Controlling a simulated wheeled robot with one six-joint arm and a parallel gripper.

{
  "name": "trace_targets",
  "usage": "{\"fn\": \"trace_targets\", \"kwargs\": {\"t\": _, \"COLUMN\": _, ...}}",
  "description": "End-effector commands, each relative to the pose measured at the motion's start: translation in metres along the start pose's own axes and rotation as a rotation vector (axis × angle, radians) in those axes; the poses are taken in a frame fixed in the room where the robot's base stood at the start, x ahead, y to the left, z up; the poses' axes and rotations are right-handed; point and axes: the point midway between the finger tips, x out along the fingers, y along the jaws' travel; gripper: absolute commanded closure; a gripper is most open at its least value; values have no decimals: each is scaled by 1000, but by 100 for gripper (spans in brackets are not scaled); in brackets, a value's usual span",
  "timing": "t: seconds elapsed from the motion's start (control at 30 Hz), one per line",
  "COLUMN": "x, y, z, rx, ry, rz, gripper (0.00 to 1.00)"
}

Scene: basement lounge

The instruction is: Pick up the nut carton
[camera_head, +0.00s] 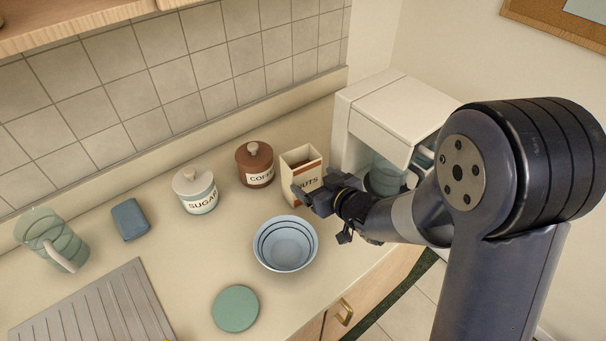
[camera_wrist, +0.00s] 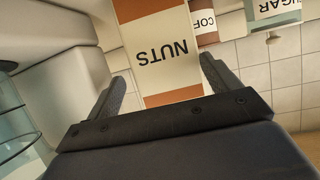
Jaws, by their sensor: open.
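The nut carton (camera_head: 301,166) is a cream and brown box marked "NUTS", standing open-topped on the counter between the coffee canister and the white machine. My gripper (camera_head: 307,193) is at its near side, and my fingers hide part of its lower front. In the wrist view the nut carton (camera_wrist: 162,55) appears upside down, straight ahead. The open fingers (camera_wrist: 165,90) stand to either side of its near end, with a gap visible on both sides. I cannot tell how deep the carton sits between them.
The coffee canister (camera_head: 255,165) stands close left of the carton, with the sugar canister (camera_head: 195,190) further left. A striped blue bowl (camera_head: 285,244) sits just in front, near my gripper. The white machine (camera_head: 390,115) is close on the right. A green disc (camera_head: 236,309) lies nearer the counter edge.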

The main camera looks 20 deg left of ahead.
Motion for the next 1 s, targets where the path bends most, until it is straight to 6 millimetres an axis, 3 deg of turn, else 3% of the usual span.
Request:
{"fn": "trace_targets", "kwargs": {"t": 0.2, "x": 12, "y": 0, "z": 0, "rx": 0, "ry": -1, "rz": 0, "gripper": 0}}
{"fn": "trace_targets", "kwargs": {"t": 0.63, "x": 57, "y": -4, "z": -6, "rx": -1, "ry": -1, "rz": 0, "gripper": 0}}
{"fn": "trace_targets", "kwargs": {"t": 1.0, "x": 62, "y": -4, "z": -5, "rx": -1, "ry": 0, "rz": 0, "gripper": 2}}
